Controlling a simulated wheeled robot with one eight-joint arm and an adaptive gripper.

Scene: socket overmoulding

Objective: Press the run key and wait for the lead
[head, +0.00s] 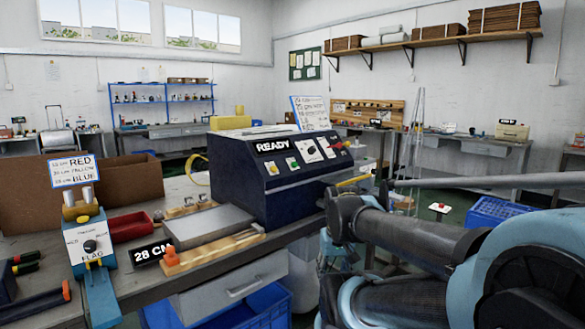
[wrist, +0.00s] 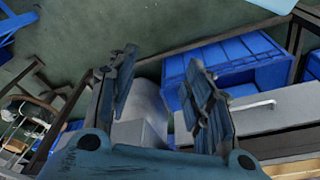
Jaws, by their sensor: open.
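The dark blue machine (head: 285,175) stands on the workbench, with a display reading "READY" (head: 277,146). Its sloped front panel carries several coloured keys and a dial; I cannot tell from the picture which one is the run key. A yellow lead (head: 193,168) loops out at the machine's left side. A sign reading "28 CM" (head: 152,252) stands in front, beside a wooden strip with an orange knob (head: 171,257). My gripper (wrist: 160,95) is open and empty in the wrist view, above the floor near the bench's drawer side. In the head view my arm is at the right and the gripper's fingers are not clear.
Below the bench is a blue crate (wrist: 230,65); another blue crate (head: 497,212) is at the right.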

